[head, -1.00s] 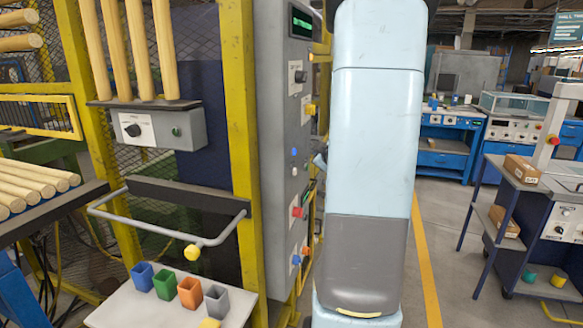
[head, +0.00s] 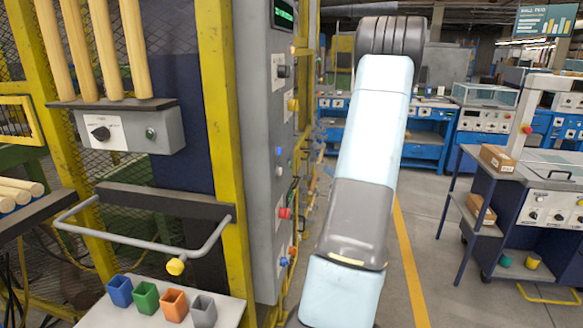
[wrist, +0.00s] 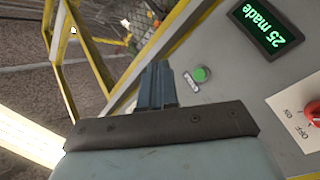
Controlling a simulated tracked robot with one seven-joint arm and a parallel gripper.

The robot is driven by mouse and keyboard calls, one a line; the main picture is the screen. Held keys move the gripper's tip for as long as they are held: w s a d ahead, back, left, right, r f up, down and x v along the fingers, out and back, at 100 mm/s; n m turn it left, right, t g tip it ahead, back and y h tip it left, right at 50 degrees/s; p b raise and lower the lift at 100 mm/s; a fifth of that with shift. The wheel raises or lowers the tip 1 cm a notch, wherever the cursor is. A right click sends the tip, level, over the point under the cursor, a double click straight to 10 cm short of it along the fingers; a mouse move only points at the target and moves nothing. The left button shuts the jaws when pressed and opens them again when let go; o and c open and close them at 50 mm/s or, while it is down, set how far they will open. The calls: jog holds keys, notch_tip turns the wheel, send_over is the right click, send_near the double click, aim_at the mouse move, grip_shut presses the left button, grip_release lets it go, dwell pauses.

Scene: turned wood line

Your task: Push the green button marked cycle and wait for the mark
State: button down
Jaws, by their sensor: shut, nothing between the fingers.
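A green button (wrist: 202,74) sits on a grey panel (wrist: 235,85) in the wrist view. A small label (wrist: 190,82) lies beside it, too small to read. My gripper (wrist: 162,70) is shut and empty, with its fingertips just left of the button in the picture. I cannot tell how far they are from the panel, and no contact shows. A green-lit display (wrist: 267,28) reads "25 made"; part of it shows in the head view (head: 284,14). My gripper is not visible in the head view, where my arm stands right of the grey cabinet (head: 258,190).
A red switch (wrist: 314,111) marked ON and OFF is on the panel's right. The cabinet carries a red button (head: 285,213) and several other controls. A yellow frame post (head: 219,120) and a grey rail (head: 150,240) stand left. Floor right of my arm is open up to a bench (head: 520,182).

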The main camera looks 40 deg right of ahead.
jog(key=shift+w+a, duration=0.1)
jog(key=shift+a, duration=0.05)
jog(key=w+a, duration=0.5)
jog(key=w, duration=0.1)
jog(key=shift+w+a, duration=0.3)
dwell(2.0)
jog(key=shift+w+a+r, duration=0.1)
jog(key=shift+w+a, duration=0.4)
jog(key=shift+w, duration=0.05)
dwell(1.1)
jog(key=shift+s+d, duration=0.5)
jog(key=shift+s, duration=0.1)
dwell(0.5)
jog(key=shift+s+d, duration=1.65)
jog(key=shift+s, duration=0.25)
